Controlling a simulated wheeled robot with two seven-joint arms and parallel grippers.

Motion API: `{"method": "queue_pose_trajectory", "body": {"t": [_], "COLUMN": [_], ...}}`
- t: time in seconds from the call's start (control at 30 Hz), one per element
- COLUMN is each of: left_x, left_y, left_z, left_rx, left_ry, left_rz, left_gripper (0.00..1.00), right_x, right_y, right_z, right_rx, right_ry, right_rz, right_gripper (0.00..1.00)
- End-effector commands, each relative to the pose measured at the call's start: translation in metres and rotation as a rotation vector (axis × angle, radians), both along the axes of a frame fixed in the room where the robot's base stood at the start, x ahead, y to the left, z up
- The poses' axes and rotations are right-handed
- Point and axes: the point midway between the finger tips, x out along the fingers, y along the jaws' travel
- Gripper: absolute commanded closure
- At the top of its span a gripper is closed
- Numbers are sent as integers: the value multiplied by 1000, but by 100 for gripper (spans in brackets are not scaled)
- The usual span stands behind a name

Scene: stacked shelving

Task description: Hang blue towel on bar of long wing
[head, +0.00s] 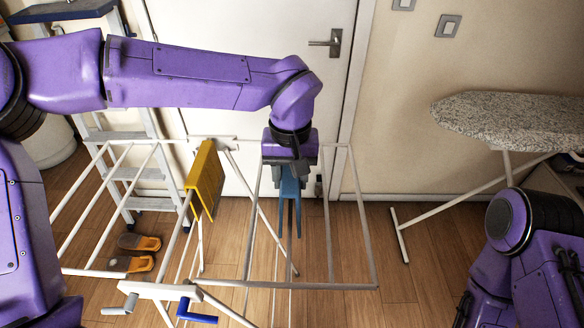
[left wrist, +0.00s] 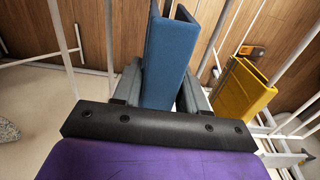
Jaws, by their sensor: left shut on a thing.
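The blue towel (head: 290,190), folded in two layers, hangs down from my left gripper (head: 289,172) over the right-hand part of the white drying rack (head: 376,250). The left wrist view shows the towel (left wrist: 165,60) between the two grey fingers of the left gripper (left wrist: 160,85), which is shut on it. White bars run close beside the towel. I cannot tell whether one passes between its layers. The rack's wings spread left and right. My right gripper is out of view; only part of that arm shows at lower right.
A yellow towel (head: 205,180) hangs on the rack left of the blue one. A ladder (head: 145,174) and orange-and-black shoes (head: 138,243) are at left. An ironing board (head: 515,120) stands at right. A door (head: 270,60) is behind.

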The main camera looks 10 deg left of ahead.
Motion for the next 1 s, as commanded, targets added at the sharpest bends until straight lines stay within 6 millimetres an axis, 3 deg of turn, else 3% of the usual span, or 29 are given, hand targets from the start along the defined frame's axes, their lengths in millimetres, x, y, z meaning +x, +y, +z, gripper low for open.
{"method": "queue_pose_trajectory", "body": {"t": [1.0], "left_x": [0], "left_y": [0], "left_z": [-92], "left_rx": [-1], "left_ry": [0], "left_rz": [0], "left_gripper": [100], "right_x": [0], "right_y": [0], "right_z": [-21], "right_rx": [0], "right_ry": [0], "right_rz": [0], "right_gripper": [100]}}
